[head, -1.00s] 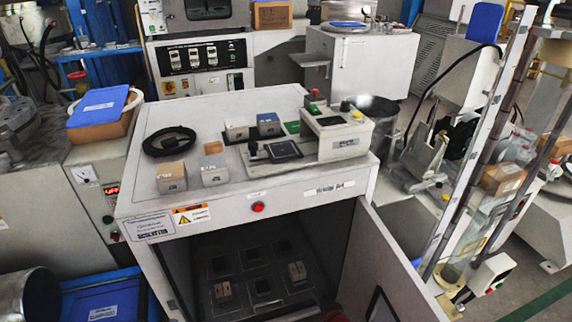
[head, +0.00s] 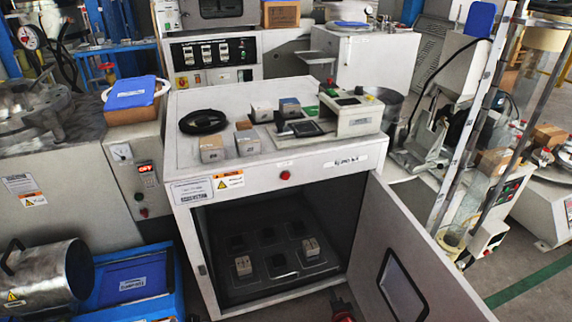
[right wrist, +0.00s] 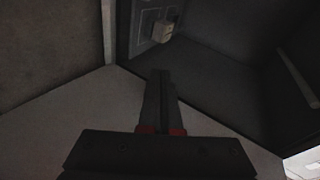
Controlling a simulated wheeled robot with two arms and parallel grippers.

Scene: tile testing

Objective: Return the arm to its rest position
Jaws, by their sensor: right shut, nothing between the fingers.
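My right gripper (head: 342,303) shows only as a small dark and red piece at the bottom edge of the head view, just in front of the open cabinet (head: 190,235). In the right wrist view its two dark fingers (right wrist: 160,78) are together, with nothing between them. A pale block on a tray (right wrist: 162,30) lies beyond the fingertips inside the dark cabinet, apart from them. My left gripper is not in view.
The cabinet door (head: 420,265) stands open to the right, close to my right gripper. Several blocks, a black cable coil (head: 204,122) and a small test device (head: 352,112) are on the cabinet top. A blue bin (head: 125,285) and metal drum (head: 50,275) stand left.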

